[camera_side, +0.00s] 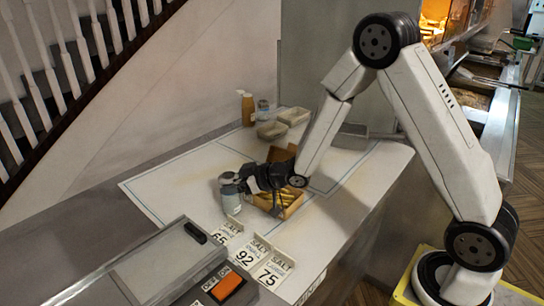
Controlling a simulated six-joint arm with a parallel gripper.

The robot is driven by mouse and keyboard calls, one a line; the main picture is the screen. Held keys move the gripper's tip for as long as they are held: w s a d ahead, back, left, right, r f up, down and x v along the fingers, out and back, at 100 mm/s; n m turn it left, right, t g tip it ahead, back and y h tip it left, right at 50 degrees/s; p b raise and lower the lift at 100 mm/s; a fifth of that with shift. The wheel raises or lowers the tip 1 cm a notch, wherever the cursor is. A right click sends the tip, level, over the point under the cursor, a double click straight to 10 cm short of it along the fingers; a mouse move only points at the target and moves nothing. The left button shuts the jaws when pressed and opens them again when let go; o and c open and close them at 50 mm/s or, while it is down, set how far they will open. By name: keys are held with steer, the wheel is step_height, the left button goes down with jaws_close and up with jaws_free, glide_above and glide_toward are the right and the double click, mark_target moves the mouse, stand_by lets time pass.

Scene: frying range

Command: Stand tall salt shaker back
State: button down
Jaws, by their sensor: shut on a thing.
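The salt shaker (231,198) is a tall grey cylinder with a lid, left of the middle of the counter. It looks upright or nearly so. My gripper (243,182) reaches in from the right, level with the shaker's upper part, and is shut on it. The dark fingers hide part of the shaker's right side. I cannot tell whether its bottom touches the counter.
White salt number cards (262,262) stand in front, by a grey device with an orange switch (227,286). Metal trays (293,116) and a sauce bottle (248,110) are behind. The counter left of the shaker is clear.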

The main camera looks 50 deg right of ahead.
stand_by(0.3)
jaws_free()
steer(key=v, duration=0.7)
steer(key=shift+s+d+r, duration=0.15)
steer(key=shift+s+r, duration=0.05)
steer(key=shift+s, duration=0.15)
